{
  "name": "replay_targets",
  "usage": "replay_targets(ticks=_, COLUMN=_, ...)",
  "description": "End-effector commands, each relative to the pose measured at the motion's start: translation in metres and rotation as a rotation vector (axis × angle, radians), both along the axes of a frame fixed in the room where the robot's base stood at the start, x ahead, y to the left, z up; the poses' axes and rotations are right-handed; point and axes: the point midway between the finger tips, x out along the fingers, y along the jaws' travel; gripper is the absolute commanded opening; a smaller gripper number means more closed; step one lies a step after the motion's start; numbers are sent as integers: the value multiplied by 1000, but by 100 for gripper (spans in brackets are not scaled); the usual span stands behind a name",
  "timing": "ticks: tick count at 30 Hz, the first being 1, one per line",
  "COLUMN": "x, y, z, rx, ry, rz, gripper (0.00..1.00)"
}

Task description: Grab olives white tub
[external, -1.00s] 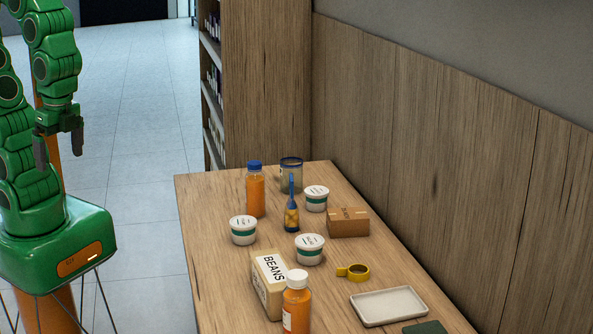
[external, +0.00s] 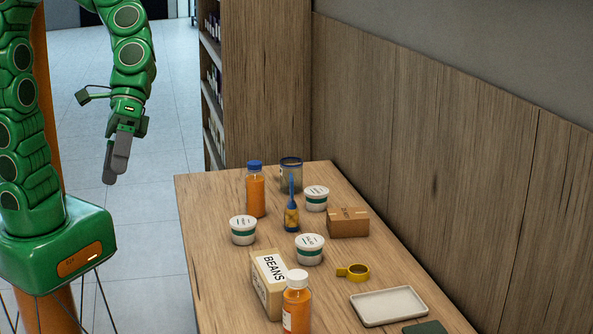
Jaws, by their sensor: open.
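Three white tubs with green bands and lids stand upright on the wooden table: one at the left (external: 243,230), one at the middle front (external: 309,249) and one farther back (external: 316,198). Their lid print is too small to read, so I cannot tell which is olives. My gripper (external: 115,170) is open and empty, pointing down in the air left of the table, apart from all the tubs. One finger largely hides the other.
An orange bottle with a blue cap (external: 255,193), a blue-topped bottle (external: 291,217), a glass jar (external: 291,174) and a cardboard box (external: 348,222) surround the tubs. Nearer are a beans package (external: 268,280), an orange bottle (external: 296,304), yellow tape (external: 353,272) and a tray (external: 389,306). The table's left edge is clear.

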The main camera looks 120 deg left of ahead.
Motion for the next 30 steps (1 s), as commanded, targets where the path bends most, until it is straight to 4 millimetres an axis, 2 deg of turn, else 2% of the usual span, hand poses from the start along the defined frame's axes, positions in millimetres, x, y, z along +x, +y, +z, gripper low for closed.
replay_targets(ticks=3, x=35, y=23, z=3, rx=-90, ry=-8, rz=109, gripper=100)
replay_targets(ticks=8, x=76, y=61, z=5, rx=-210, ry=-16, rz=260, gripper=100)
replay_targets(ticks=14, x=122, y=129, z=2, rx=-353, ry=-32, rz=470, gripper=100)
replay_targets(ticks=17, x=139, y=169, z=-3, rx=-424, ry=-38, rz=581, gripper=100)
replay_targets(ticks=22, x=160, y=248, z=-17, rx=-542, ry=-50, rz=779, gripper=100)
replay_targets(ticks=26, x=166, y=315, z=-33, rx=-628, ry=-58, rz=940, gripper=100)
replay_targets(ticks=30, x=160, y=390, z=-58, rx=-722, ry=-64, rz=1117, gripper=100)
